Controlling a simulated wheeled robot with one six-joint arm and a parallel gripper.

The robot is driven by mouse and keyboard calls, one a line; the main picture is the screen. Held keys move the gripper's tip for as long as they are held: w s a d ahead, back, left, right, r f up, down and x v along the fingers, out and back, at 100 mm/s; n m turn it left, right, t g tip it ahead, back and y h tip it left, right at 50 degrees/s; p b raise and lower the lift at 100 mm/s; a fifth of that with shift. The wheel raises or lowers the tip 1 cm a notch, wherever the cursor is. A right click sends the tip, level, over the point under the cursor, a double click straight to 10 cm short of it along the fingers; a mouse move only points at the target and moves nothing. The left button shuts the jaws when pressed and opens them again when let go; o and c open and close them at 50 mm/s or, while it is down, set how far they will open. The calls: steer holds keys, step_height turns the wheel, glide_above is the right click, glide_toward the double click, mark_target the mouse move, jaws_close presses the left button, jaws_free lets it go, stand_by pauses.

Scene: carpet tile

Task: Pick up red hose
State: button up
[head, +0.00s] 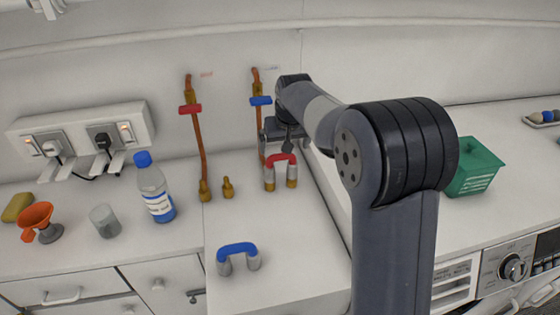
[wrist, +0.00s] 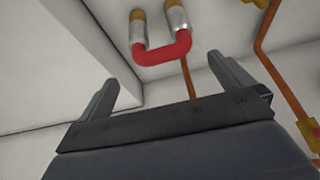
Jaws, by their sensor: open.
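The red hose (head: 282,160) is a short U-shaped piece with a red bend on top and silver and brass ends pointing down. It stands on the counter near the back wall in the head view. My gripper (head: 278,138) is just behind and above it, partly hidden by my arm. In the wrist view the red bend (wrist: 163,54) shows beyond my gripper (wrist: 161,70), between the two spread fingers. The jaws are open and empty. I cannot tell whether they touch the hose.
A blue hose (head: 237,249) stands nearer the counter's front. A brass fitting (head: 228,188) and copper pipes with a red valve (head: 190,109) and a blue valve (head: 260,101) are at the wall. A bottle (head: 154,191) stands left; a green basket (head: 474,168) stands right.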

mark_target(281, 154)
steer(key=shift+p+x, duration=0.95)
steer(key=shift+x, duration=2.15)
steer(key=shift+a, duration=0.2)
steer(key=c, duration=0.9)
